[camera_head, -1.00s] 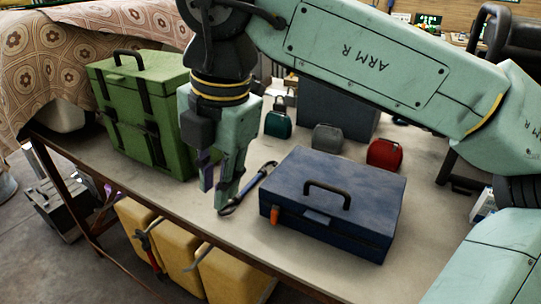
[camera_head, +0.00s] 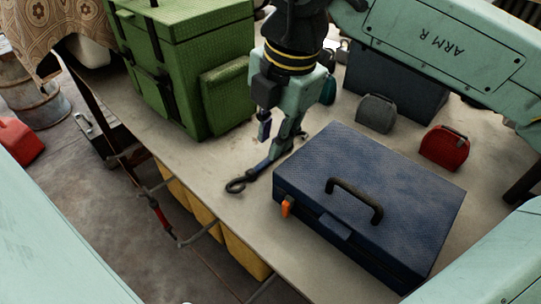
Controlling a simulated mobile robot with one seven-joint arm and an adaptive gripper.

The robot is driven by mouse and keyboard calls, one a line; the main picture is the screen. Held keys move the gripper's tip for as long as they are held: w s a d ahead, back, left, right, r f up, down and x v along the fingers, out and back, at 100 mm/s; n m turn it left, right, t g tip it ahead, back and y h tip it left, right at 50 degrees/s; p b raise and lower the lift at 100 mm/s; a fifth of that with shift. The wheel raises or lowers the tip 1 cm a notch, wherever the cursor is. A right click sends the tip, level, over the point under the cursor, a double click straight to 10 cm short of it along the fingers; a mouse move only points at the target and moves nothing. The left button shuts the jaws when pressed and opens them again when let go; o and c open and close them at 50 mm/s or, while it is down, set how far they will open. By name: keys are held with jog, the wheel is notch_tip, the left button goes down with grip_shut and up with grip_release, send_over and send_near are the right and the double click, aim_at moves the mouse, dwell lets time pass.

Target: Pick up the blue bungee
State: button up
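The blue bungee (camera_head: 261,166) lies on the workbench between the green case and the blue toolbox. Its dark hook (camera_head: 236,186) points toward the bench's front edge. My gripper (camera_head: 274,145) is above it, pointing down, with a gap between its two fingers. The right fingertip overlaps the bungee in the picture and hides part of it. I cannot tell whether it touches. The left fingertip is apart from the bungee, to its upper left.
A blue toolbox (camera_head: 370,200) with a black handle stands close on the right. A green case (camera_head: 185,70) stands on the left. Behind are a grey bag (camera_head: 376,114) and a red bag (camera_head: 444,148). The workbench (camera_head: 215,165) is bare near its front edge.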

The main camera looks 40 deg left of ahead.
aim_at(251, 174)
jog(key=f, duration=0.5)
jog(key=shift+w+a+p, duration=0.2)
jog(key=shift+a+p, duration=0.1)
jog(key=shift+a, duration=0.1)
jog(key=shift+r, duration=0.1)
jog(key=shift+c, duration=0.5)
grip_shut()
